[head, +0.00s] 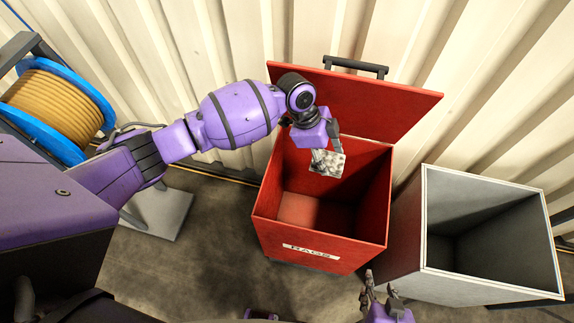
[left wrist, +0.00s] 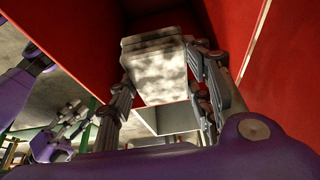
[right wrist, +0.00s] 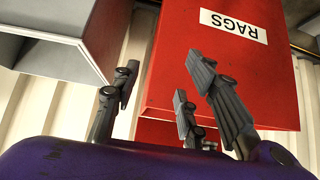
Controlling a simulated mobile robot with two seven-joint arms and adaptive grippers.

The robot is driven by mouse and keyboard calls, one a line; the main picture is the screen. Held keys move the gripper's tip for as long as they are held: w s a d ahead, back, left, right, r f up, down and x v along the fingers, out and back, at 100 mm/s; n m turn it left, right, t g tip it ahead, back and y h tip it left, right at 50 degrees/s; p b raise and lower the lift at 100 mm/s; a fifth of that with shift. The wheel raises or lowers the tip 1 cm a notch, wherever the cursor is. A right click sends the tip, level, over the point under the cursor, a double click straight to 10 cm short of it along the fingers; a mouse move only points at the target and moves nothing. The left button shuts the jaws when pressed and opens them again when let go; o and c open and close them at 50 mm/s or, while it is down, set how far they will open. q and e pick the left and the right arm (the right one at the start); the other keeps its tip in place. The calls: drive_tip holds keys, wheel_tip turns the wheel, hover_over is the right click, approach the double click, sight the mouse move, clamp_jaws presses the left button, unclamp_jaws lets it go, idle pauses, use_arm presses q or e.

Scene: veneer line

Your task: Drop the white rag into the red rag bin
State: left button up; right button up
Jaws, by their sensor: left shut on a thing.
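The white rag (head: 327,163), a folded pad with grey stains, is held in my left gripper (head: 326,152). It hangs over the mouth of the red rag bin (head: 275,233), towards the back. The bin's front bears a RAGS label, and its red lid (head: 365,100) stands open at the back. In the left wrist view the rag (left wrist: 158,75) sits between the fingers of my left gripper (left wrist: 165,85), with red bin walls around. My right gripper (head: 379,288) is open and empty in front of the bin; its spread fingers show in the right wrist view (right wrist: 160,85).
An open grey bin (head: 425,225) stands to the right of the red bin. A blue cable reel (head: 95,98) with tan cable is at the left. A corrugated cream wall (head: 180,50) closes the back. Bare concrete floor (head: 210,260) lies left of the red bin.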

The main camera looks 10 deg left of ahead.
use_arm(q)
wheel_tip(320, 180, down, 4)
drive_tip(key=shift+w+d+r+b, duration=0.1)
drive_tip(key=shift+b, duration=0.85)
drive_tip(key=shift+f+b, duration=0.3)
drive_tip(key=shift+f, duration=0.25)
drive_tip(key=shift+w+r, duration=0.1)
drive_tip(key=shift+w, duration=0.05)
drive_tip(key=o, duration=1.2)
use_arm(e)
drive_tip(key=f, duration=0.1)
drive_tip(key=s+d+f, duration=0.1)
drive_tip(key=shift+f, duration=0.35)
drive_tip(key=shift+s, duration=0.1)
use_arm(q)
drive_tip(key=v, duration=1.2)
use_arm(e)
drive_tip(key=shift+s+f, duration=0.15)
drive_tip(key=shift+s, duration=0.05)
